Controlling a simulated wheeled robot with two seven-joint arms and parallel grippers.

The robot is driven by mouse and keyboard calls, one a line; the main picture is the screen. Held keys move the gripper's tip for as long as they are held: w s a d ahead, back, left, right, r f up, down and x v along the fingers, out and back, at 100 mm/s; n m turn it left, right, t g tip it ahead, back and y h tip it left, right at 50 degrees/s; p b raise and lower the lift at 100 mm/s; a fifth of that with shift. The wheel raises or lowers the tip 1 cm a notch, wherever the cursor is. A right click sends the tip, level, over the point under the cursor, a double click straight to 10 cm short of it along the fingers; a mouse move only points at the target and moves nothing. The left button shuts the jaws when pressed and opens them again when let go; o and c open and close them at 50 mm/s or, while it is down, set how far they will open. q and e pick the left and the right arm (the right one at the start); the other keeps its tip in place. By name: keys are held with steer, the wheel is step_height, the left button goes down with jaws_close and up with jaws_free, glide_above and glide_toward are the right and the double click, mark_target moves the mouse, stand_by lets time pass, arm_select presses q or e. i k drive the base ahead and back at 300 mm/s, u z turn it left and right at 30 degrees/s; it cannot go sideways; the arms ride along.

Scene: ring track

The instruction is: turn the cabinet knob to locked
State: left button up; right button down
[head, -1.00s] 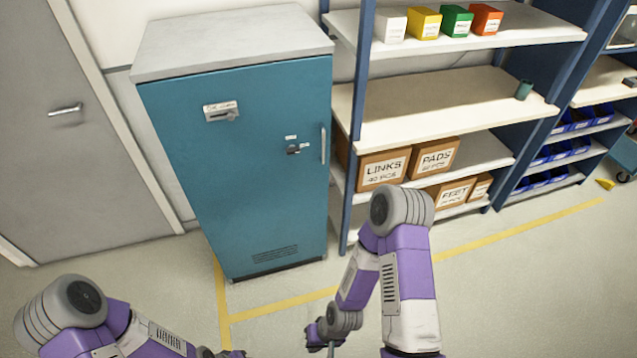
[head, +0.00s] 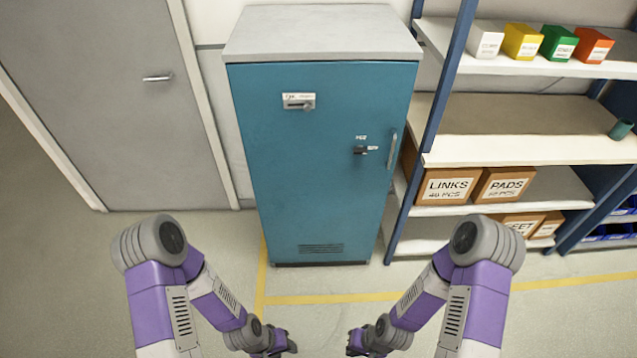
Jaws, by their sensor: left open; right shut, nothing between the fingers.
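The blue-green cabinet (head: 310,205) stands upright and shut, facing me near the middle of the head view. Its small dark knob (head: 360,150) is on the right side of the door, left of the vertical handle (head: 392,150). One small white label is above the knob and another at its right; I cannot read them, nor tell exactly where the knob points. My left gripper (head: 290,346) is open and empty, low at the bottom of the view. My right gripper (head: 350,346) is shut and empty beside it. Both are well away from the knob.
A white plate with a small slider or latch (head: 299,101) is on the door's upper left. A shelf unit (head: 520,150) with boxes stands close at the right. A grey door (head: 100,100) is at the left. The floor before the cabinet is clear, with yellow lines.

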mark_target(360, 150)
steer(key=k, duration=0.65)
steer(key=z, duration=0.8)
steer(key=i, duration=1.4)
steer(key=u, duration=0.35)
